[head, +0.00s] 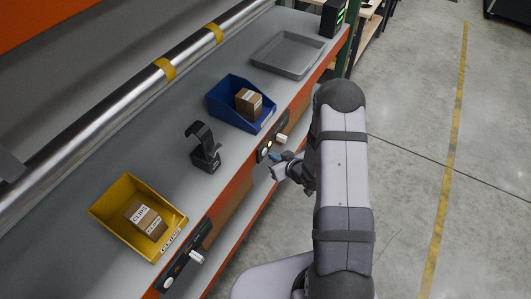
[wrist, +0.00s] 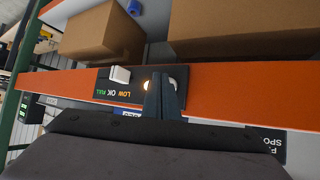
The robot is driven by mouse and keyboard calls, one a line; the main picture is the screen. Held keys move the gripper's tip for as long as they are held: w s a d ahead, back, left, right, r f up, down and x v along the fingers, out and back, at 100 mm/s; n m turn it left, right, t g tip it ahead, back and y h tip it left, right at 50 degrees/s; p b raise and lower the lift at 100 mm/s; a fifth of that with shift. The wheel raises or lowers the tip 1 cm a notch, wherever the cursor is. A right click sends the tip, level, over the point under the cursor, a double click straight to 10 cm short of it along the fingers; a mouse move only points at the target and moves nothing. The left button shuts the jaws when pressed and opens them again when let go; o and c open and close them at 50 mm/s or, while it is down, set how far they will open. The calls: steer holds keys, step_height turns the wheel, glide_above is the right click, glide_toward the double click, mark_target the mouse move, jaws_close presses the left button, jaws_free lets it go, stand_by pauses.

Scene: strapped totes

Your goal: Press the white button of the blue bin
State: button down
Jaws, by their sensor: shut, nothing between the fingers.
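The blue bin (head: 222,110) stands on the grey shelf, holding a brown box (head: 248,102). Below it, a dark control panel (head: 264,154) is fixed to the orange shelf edge, with a white lever (head: 281,138). A pale round button (wrist: 173,83) is partly hidden behind my fingertips. My gripper (head: 284,160) is shut and empty in front of the panel; its fingers (wrist: 163,92) point at it. I cannot tell whether they touch.
A yellow bin (head: 105,209) with a brown box has its own panel (head: 182,268) and white lever. A black stand (head: 204,148) stands between the bins. A grey tray (head: 288,55) lies at the far end.

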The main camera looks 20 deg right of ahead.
steer(key=s+d, duration=0.4)
steer(key=shift+s+d, duration=0.15)
stand_by(0.4)
steer(key=shift+f, duration=0.1)
steer(key=s+d+f+m+g+h, duration=0.1)
steer(key=s+f+g, duration=0.4)
steer(key=s, duration=0.5)
steer(key=s+d+f+m+g+h, duration=0.15)
steer(key=s+f+g, duration=0.35)
steer(key=s, duration=0.5)
steer(key=s+r+m+g, duration=0.2)
steer(key=s+r+g, duration=0.1)
steer(key=s, duration=0.5)
steer(key=s+a+r+m+g+y, duration=0.1)
steer(key=s+a+r+g, duration=0.15)
steer(key=r, duration=0.35)
steer(key=s+a+r+m+g+y, duration=0.1)
steer(key=s+a+r, duration=0.2)
steer(key=r, duration=0.3)
steer(key=w+a+r+n+t+h, duration=0.2)
steer(key=w+a+r+t, duration=0.4)
steer(key=w+r, duration=0.4)
step_height(320, 180, up, 2)
steer(key=shift+w+r+n, duration=0.15)
steer(key=shift+w+n, duration=0.1)
steer(key=shift+n, duration=0.5)
